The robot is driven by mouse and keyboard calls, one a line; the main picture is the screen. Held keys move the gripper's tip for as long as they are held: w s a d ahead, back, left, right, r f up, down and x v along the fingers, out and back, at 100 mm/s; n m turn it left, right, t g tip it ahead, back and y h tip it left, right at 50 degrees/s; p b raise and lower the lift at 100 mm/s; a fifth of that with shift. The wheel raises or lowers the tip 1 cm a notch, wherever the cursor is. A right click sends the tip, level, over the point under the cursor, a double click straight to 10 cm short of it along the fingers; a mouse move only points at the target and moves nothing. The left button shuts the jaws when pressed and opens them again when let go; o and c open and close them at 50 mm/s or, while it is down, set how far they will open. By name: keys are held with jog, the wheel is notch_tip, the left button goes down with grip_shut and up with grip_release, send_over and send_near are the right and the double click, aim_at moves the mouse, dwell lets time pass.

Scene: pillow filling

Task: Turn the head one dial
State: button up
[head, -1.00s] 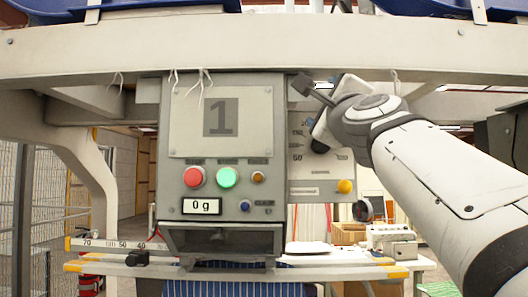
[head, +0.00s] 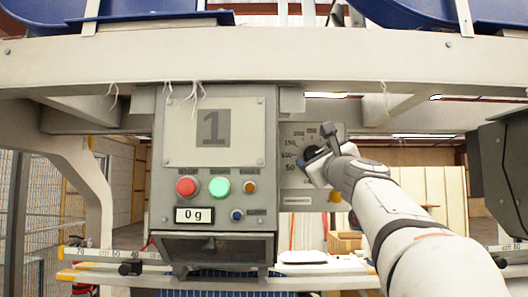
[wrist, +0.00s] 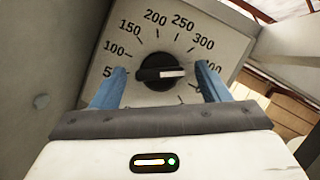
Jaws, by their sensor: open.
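The head one dial is a black round knob (wrist: 165,72) with a white pointer bar, on a pale panel (wrist: 115,78) with printed numbers. In the wrist view the pointer bar lies nearly level. My gripper (wrist: 165,80) is open, with one blue finger on each side of the knob and a gap between finger and knob on both sides. I cannot tell how far the fingertips are from the panel face.
Left of the dial panel is the control box marked 1 (head: 215,140), with red (head: 187,186), green (head: 219,186) and orange buttons and a display reading 0 g (head: 194,215). A beam (head: 250,55) runs above. An orange knob (head: 335,195) sits below my gripper.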

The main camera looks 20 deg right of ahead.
jog(key=shift+w+r, duration=0.1)
jog(key=shift+w, duration=0.15)
jog(key=c, duration=0.9)
jog(key=shift+s+d, duration=0.1)
jog(key=shift+d, duration=0.35)
jog(key=shift+c, duration=0.5)
jog(key=shift+a, duration=0.5)
jog(key=shift+d, duration=0.1)
jog(key=shift+r+n+g+y+p, duration=0.1)
jog(key=shift+n+g+y+p, duration=0.45)
jog(key=shift+n, duration=1.25)
jog(key=shift+n+g+y, duration=0.15)
jog(key=shift+n+y, duration=0.8)
jog(key=shift+n, duration=0.85)
